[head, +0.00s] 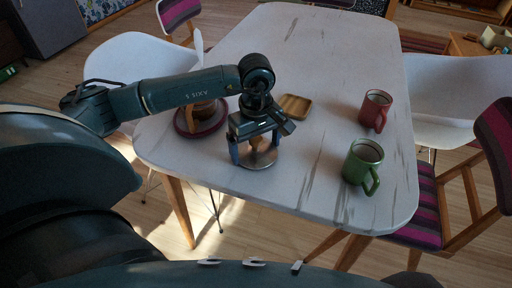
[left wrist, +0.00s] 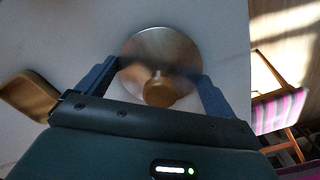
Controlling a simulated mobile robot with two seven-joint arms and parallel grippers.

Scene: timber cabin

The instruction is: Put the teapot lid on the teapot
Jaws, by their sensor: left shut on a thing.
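The teapot lid (head: 262,159) is a round, shiny metal disc with a wooden knob. My left gripper (head: 254,150) points down over it, shut on the lid, with a finger at each side. In the left wrist view the lid (left wrist: 160,48) lies between the fingers of the left gripper (left wrist: 158,85), its knob towards the camera. I cannot tell whether the lid touches the table. A round dark red mat (head: 181,126) is left of the gripper; a brown object on it, perhaps the teapot, is mostly hidden behind my left arm. My right gripper is not in view.
A small wooden tray (head: 294,105) lies just beyond the gripper. A red mug (head: 375,110) and a green mug (head: 362,164) stand on the right of the pale table (head: 300,60). Chairs surround the table. The table's far half is clear.

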